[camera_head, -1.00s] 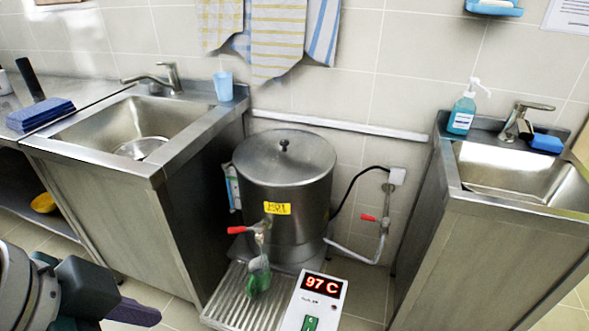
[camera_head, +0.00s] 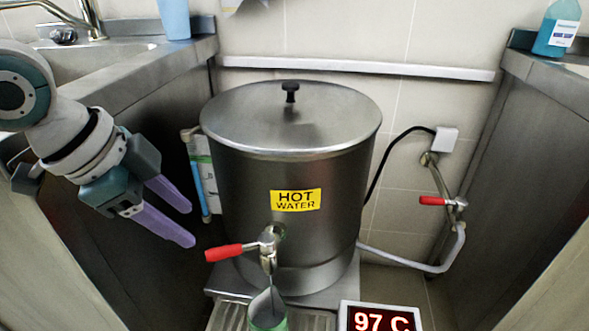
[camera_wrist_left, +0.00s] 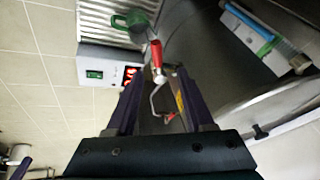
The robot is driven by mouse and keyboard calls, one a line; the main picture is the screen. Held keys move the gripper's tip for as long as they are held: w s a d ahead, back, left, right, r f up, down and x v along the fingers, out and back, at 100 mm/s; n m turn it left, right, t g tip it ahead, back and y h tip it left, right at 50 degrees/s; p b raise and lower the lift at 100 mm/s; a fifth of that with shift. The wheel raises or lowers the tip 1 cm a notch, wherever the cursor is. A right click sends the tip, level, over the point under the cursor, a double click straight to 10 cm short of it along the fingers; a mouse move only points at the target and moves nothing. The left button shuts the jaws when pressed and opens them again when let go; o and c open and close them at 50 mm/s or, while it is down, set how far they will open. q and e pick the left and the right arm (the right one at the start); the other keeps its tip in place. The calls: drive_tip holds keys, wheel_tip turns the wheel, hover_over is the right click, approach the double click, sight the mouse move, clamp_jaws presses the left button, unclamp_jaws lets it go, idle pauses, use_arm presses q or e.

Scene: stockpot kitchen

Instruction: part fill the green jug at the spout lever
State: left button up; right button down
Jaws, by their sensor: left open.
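The green jug (camera_head: 268,314) stands on the drip grate under the spout, cut by the lower edge of the head view. It also shows in the left wrist view (camera_wrist_left: 132,21). The spout lever (camera_head: 224,252) has a red handle pointing left from the tap on the steel hot water pot (camera_head: 290,180); the red handle shows in the left wrist view (camera_wrist_left: 155,54). My left gripper (camera_head: 188,218) is open and empty, with purple fingers, to the left of the pot and apart from the lever.
A display box (camera_head: 378,317) reading 97 C stands right of the jug. A second red-handled valve (camera_head: 436,201) and pipe are on the wall at right. Steel sink cabinets flank the pot on both sides. A blue cup (camera_head: 175,18) stands on the left counter.

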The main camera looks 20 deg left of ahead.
sight(221, 250)
use_arm(q)
drive_tip(key=b+x, duration=0.1)
drive_tip(key=x, duration=0.1)
drive_tip(key=b+x, duration=0.1)
drive_tip(key=x, duration=0.2)
drive_tip(key=b+x, duration=0.2)
drive_tip(key=x, duration=0.1)
drive_tip(key=shift+s+d, duration=0.25)
drive_tip(key=shift+s, duration=0.05)
drive_tip(key=shift+w+d+f, duration=0.1)
drive_tip(key=shift+w+f, duration=0.2)
drive_tip(key=shift+f, duration=0.25)
drive_tip(key=shift+c, duration=0.4)
clamp_jaws()
